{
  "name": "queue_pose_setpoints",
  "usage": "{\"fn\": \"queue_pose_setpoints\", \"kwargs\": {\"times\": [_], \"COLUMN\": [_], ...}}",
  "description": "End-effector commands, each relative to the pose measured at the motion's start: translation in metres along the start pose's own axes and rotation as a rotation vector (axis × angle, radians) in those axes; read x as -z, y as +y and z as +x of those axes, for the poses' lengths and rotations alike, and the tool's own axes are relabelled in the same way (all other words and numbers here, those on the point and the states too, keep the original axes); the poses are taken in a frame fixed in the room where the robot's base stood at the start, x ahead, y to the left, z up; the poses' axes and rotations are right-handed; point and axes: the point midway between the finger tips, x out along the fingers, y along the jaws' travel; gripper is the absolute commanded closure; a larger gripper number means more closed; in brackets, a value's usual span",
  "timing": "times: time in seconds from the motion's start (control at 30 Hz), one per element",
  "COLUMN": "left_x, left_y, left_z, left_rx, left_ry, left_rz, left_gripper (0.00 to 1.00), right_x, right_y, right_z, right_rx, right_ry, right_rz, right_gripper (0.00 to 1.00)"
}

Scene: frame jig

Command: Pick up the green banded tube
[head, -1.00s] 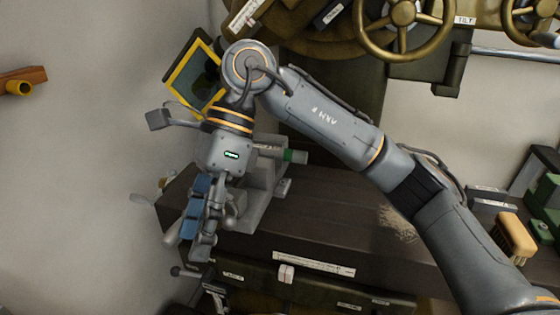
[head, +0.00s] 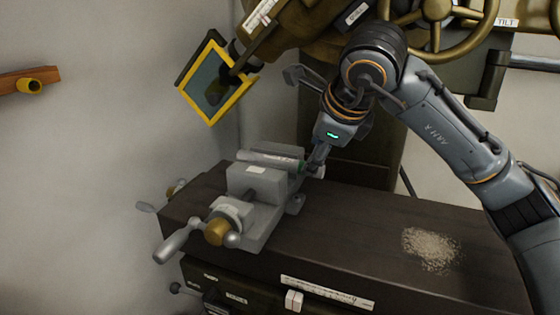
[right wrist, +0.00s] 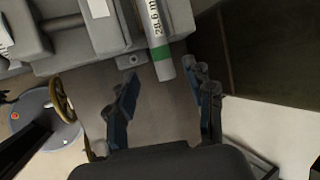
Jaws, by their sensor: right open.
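The grey tube with a green band (right wrist: 161,50) lies in the grey vise (right wrist: 92,30), and its banded end sticks out. In the head view the tube (head: 268,158) lies along the top of the vise (head: 262,180), its green end partly hidden by my right gripper (head: 317,168). In the right wrist view my right gripper (right wrist: 161,70) is open, with one finger on each side of the tube's end. Gaps show between the tube and both fingers; depth is hard to tell. My left gripper is not in view.
The vise stands on a dark bench (head: 345,235) with its handle (head: 178,243) toward the front left. A pile of shavings (head: 431,248) lies on the bench at right. A yellow-framed panel (head: 214,82) and a brass handwheel (head: 437,12) are above and behind.

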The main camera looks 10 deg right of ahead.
Motion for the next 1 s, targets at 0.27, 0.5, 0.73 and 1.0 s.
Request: {"fn": "queue_pose_setpoints", "kwargs": {"times": [0.27, 0.5, 0.73, 1.0], "left_x": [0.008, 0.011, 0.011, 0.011], "left_y": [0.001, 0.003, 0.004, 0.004], "left_z": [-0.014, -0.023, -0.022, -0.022], "left_rx": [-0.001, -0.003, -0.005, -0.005], "left_ry": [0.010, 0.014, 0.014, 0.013], "left_rz": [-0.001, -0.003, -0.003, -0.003], "left_gripper": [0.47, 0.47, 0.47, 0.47], "right_x": [0.001, 0.002, 0.002, 0.002], "right_y": [-0.003, -0.003, -0.003, -0.003], "right_z": [0.024, 0.056, 0.059, 0.059], "right_rx": [-0.004, -0.004, -0.002, -0.002], "right_ry": [0.004, 0.002, 0.000, 0.000], "right_rz": [0.001, -0.001, -0.001, -0.001], "right_gripper": [0.47, 0.47, 0.47, 0.94]}}
